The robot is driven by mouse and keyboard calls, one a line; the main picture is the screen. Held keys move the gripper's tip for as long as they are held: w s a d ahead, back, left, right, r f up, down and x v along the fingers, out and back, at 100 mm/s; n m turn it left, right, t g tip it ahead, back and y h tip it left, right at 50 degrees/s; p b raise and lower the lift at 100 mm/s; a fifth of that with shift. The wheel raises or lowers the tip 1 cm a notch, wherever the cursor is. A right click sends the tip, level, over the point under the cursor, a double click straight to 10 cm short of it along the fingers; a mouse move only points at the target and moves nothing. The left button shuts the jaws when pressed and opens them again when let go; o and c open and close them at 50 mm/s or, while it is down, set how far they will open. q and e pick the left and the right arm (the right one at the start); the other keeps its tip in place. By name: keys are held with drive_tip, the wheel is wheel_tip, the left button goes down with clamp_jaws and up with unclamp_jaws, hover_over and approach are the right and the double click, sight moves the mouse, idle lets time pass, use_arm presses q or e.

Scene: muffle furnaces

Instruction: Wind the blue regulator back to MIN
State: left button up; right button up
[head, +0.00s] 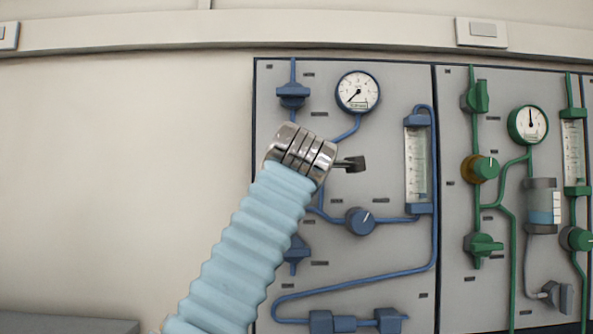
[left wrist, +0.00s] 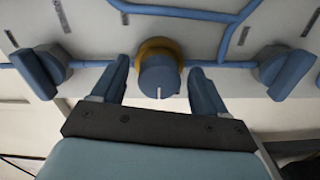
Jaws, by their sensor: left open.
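The blue regulator (left wrist: 158,82) shows in the left wrist view as a round blue knob on an orange-yellow collar. Its white pointer line points toward the bottom of that picture. My left gripper (left wrist: 160,67) is open, with one finger on each side of the knob and a visible gap on both sides. In the head view my left arm and wrist cover the regulator; a dark end part of the gripper (head: 350,165) shows beside the metal wrist. The MIN mark cannot be read in either view. My right gripper is not in view.
On the blue panel (head: 350,275), an upper valve (head: 293,95), a gauge (head: 358,92), a flow tube (head: 417,165) and a small knob (head: 360,221) surround my wrist. A green-piped panel (head: 455,220) stands to the right. The wall at left is bare.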

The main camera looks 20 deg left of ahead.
use_arm(q)
drive_tip(key=b+v, duration=0.4)
drive_tip(key=v, duration=0.9)
drive_tip(key=shift+w, duration=0.1)
